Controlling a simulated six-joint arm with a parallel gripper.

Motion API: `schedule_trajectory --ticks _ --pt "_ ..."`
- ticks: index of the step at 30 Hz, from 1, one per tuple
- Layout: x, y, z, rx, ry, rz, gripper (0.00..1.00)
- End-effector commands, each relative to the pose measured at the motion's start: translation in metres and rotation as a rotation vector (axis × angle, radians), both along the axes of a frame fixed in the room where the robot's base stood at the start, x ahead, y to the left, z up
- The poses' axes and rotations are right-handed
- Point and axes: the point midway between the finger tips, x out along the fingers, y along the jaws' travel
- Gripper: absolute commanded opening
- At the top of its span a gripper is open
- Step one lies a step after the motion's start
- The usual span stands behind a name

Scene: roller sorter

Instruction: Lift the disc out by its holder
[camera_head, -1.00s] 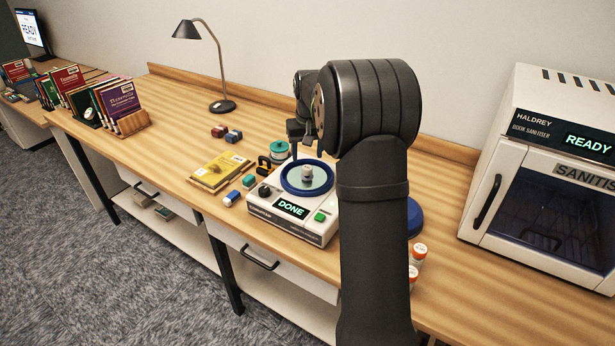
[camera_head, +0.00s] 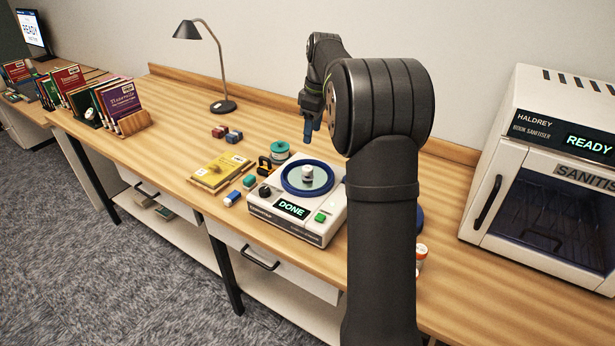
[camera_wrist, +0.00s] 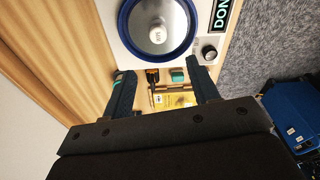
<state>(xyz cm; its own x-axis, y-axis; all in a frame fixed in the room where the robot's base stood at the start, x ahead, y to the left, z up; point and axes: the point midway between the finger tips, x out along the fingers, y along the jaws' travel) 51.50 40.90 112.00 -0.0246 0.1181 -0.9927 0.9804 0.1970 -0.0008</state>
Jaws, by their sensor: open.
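A white machine (camera_head: 270,222) with a display reading DONE and a green button stands on the bench. A grey shiny disc (camera_head: 319,183) lies inside its blue ring. A small pale holder (camera_head: 307,172) stands up from the disc's centre. In the wrist view the disc (camera_wrist: 145,36) and holder (camera_wrist: 158,36) show at the top, beyond my fingers. My gripper (camera_head: 312,128) is open and empty, above and behind the machine, apart from the holder. Its two fingers (camera_wrist: 153,72) are spread wide in the wrist view.
A teal spool (camera_head: 280,151), a black-and-yellow tool, small blocks and a yellow book (camera_head: 220,171) lie left of the machine. A sanitiser cabinet (camera_head: 545,180) stands right. A blue round object and white bottles (camera_head: 421,252) are partly hidden behind my arm.

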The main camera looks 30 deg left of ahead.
Motion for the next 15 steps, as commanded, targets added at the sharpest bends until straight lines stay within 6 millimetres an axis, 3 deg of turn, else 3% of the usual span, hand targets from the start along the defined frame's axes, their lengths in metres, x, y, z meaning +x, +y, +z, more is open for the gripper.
schedule_trajectory --ticks 9,15 --pt "-0.002 0.008 -0.069 -0.003 0.003 -0.001 0.55" --pt "-0.002 0.011 -0.087 0.000 0.000 -0.001 0.55"
